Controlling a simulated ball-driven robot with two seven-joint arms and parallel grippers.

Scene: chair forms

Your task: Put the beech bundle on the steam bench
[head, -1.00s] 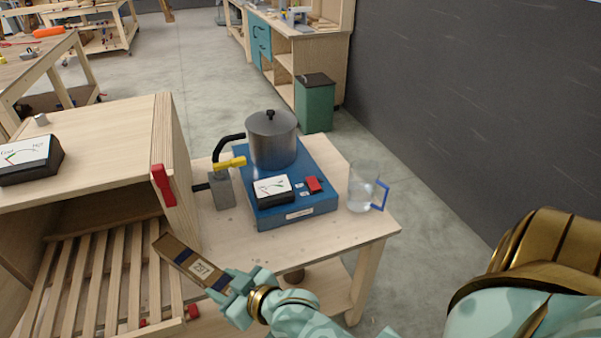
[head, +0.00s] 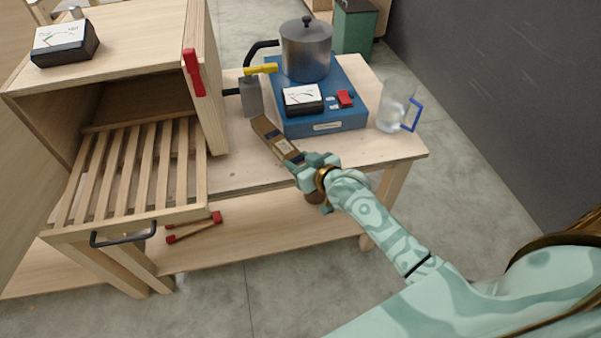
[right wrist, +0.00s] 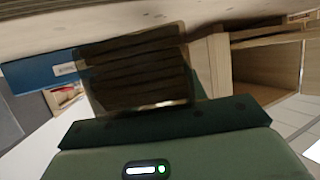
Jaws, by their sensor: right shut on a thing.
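The beech bundle (head: 270,132), brown strips with dark bands and a pale label, is gripped at one end by my right gripper (head: 306,167). It slants up and left over the top of the steam bench (head: 230,178), in front of the blue boiler base. I cannot tell whether it touches the top. In the right wrist view the bundle (right wrist: 135,70) shows as dark stacked slats beyond the gripper. My left gripper is not in view.
The open steam box (head: 150,30) with a slatted rack (head: 140,165) stands left. A steel pot (head: 306,50) on the blue boiler base (head: 325,120), a grey valve with yellow handle (head: 252,95) and a glass jug (head: 392,110) stand behind. Bare bench top lies left of the gripper.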

